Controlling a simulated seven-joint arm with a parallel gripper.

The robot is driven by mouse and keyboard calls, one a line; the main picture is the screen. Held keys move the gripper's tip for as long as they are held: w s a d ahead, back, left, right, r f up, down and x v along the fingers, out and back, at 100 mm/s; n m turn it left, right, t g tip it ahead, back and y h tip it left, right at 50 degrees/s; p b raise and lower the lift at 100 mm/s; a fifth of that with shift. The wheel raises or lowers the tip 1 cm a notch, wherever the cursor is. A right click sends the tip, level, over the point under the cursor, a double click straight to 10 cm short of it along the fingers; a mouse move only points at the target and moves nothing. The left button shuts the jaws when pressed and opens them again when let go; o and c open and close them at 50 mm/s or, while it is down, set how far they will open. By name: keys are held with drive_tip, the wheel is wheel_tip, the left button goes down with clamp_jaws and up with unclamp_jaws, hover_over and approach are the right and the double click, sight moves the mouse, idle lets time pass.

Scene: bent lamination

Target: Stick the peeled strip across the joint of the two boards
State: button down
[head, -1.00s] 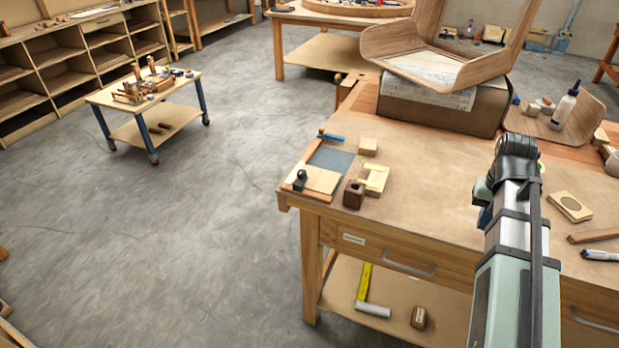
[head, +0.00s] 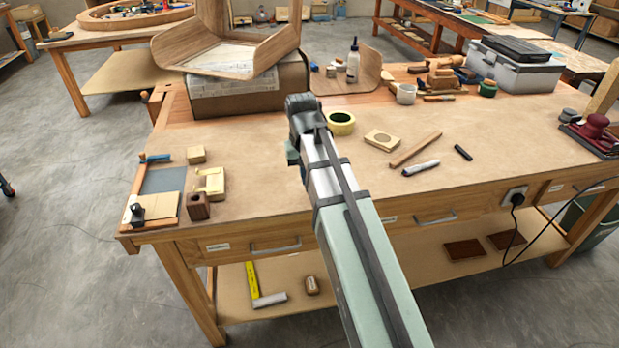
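My arm reaches over the workbench, and its dark wrist joint (head: 303,108) is above the middle of the bench top. My gripper's fingers do not show; the arm hides that spot. At the bench's left front corner, a pale board (head: 162,206) lies in a wood-edged fixture (head: 130,190) beside a blue-grey pad (head: 165,180). A black knob (head: 137,211) stands at its front left. I cannot make out a second board, a joint or a peeled strip there. A yellow-green tape roll (head: 341,123) lies just right of my wrist.
A pale notched block (head: 209,184), a small block (head: 196,155) and a dark holed block (head: 199,206) stand right of the fixture. Bent wooden shells (head: 220,60) rest on a box behind. A stick (head: 416,149) and marker (head: 421,168) lie right. The front middle is largely clear.

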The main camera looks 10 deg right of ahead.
drive_tip(key=w+a, duration=0.2)
drive_tip(key=a, duration=0.5)
drive_tip(key=w+a+r, duration=0.1)
drive_tip(key=w+a, duration=0.1)
drive_tip(key=a, duration=0.5)
drive_tip(key=w+a+r, duration=0.1)
drive_tip(key=w+a, duration=0.1)
drive_tip(key=a, duration=0.4)
drive_tip(key=shift+w+a, duration=0.1)
drive_tip(key=shift+a, duration=0.3)
drive_tip(key=a, duration=1.3)
drive_tip(key=r, duration=0.1)
hover_over(144, 203)
drive_tip(key=shift+d+r, duration=0.15)
drive_tip(key=shift+f, duration=2.8)
drive_tip(key=shift+f, duration=0.25)
drive_tip(key=c, duration=1)
unclamp_jaws()
drive_tip(key=shift+r, duration=0.2)
